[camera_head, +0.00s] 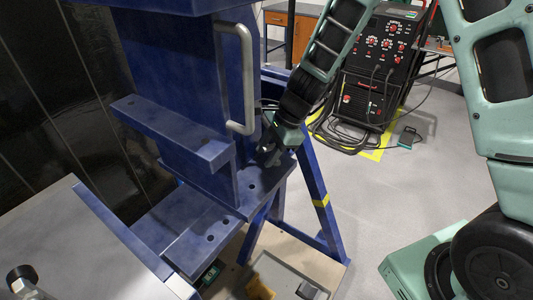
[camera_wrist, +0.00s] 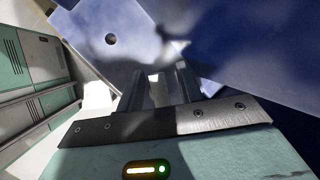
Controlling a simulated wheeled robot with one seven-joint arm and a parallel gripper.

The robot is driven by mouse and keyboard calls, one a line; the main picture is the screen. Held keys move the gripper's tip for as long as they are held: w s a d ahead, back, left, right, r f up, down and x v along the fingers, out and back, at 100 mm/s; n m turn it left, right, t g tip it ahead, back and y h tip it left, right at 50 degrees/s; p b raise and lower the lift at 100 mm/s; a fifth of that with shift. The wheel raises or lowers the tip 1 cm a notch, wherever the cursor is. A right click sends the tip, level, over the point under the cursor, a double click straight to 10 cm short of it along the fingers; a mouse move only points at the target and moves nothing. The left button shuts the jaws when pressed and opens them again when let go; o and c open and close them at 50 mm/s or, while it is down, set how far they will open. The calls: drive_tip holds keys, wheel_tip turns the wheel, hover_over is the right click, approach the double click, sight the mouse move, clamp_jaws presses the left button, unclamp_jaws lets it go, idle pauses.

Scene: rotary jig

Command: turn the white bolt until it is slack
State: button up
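My gripper (camera_wrist: 158,80) points at the blue jig (camera_head: 180,80), low on its right side in the head view (camera_head: 268,152). In the wrist view its two dark fingers stand apart, with a small pale shape (camera_wrist: 154,77) between their tips. This may be the white bolt, but it is too small and shaded to be sure. I cannot tell whether the fingers touch it. In the head view the fingertips are dark and small against the blue lower plate (camera_head: 262,183), and no white bolt can be made out there.
A grey bar handle (camera_head: 247,80) stands on the jig just left of my forearm. A blue leg with a yellow band (camera_head: 320,200) slopes down below. A black welding machine (camera_head: 380,70) is behind.

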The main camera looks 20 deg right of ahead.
drive_tip(key=shift+a+f, duration=0.15)
drive_tip(key=shift+f, duration=0.15)
clamp_jaws()
